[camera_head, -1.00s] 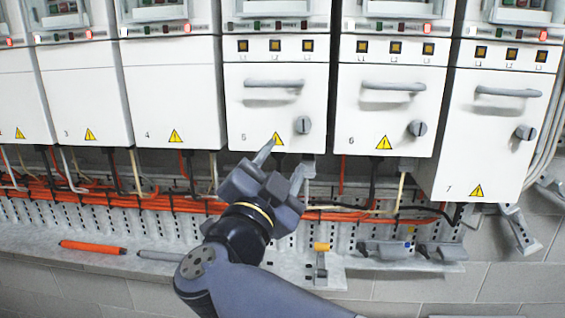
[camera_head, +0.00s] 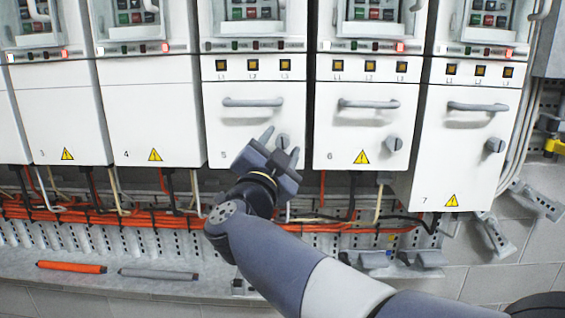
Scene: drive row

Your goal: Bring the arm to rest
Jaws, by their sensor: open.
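My gripper (camera_head: 280,146) is in the middle of the head view, in front of the lower part of drive unit 5 (camera_head: 235,138). Its two fingers point up and stand apart, with nothing between them. The right finger is close in the picture to the round grey knob (camera_head: 283,141) of that unit; I cannot tell whether they touch. My arm reaches in from the bottom right. The warning sign of unit 5 is hidden behind the gripper.
Unit 6 (camera_head: 325,130) and unit 7 (camera_head: 440,160) have handles and knobs. Orange cables (camera_head: 85,216) run below the row. An orange stick (camera_head: 72,267) and a grey stick (camera_head: 160,274) lie on the ledge. Grey brackets (camera_head: 368,260) stick out at lower right.

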